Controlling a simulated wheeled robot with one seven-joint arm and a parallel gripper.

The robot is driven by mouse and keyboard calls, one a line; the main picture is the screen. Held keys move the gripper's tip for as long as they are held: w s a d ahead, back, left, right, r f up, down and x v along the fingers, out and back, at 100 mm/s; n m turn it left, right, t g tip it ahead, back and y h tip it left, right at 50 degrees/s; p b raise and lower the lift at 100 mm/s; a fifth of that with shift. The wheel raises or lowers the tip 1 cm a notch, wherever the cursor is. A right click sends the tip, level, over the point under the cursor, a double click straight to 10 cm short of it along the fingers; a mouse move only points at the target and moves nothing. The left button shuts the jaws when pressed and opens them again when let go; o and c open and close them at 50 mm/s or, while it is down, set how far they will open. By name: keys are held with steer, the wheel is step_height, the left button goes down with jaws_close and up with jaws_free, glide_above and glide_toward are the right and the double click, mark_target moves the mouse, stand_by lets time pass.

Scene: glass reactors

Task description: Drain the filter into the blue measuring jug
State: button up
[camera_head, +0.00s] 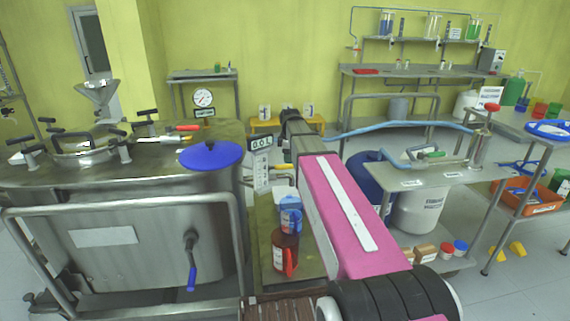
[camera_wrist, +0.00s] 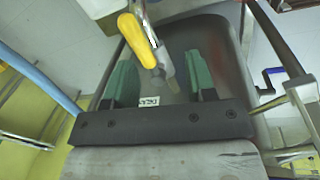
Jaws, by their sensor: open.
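The blue measuring jug (camera_head: 290,213) stands on a low bench (camera_head: 312,264) left of my pink arm, just behind a brown jug (camera_head: 285,250). My fingers are hidden in the head view.
A steel vessel (camera_head: 150,240) with a blue-handled crank (camera_head: 191,272) and a front rail fills the left. A side table (camera_head: 445,178) with a blue hose and white drum (camera_head: 418,212) stands right. Shelves line the back wall. Open floor shows at the lower right.

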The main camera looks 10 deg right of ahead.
mark_target(286, 165)
steer(key=w+r+n, duration=0.2)
steer(key=w+r, duration=0.1)
steer(key=f, duration=0.3)
steer(key=w+f, duration=0.1)
steer(key=f, duration=0.3)
steer(key=w+f, duration=0.1)
steer(key=f, duration=0.2)
steer(key=shift+f, duration=0.15)
steer(key=shift+s, duration=0.1)
jaws_close()
steer(key=shift+a, duration=0.1)
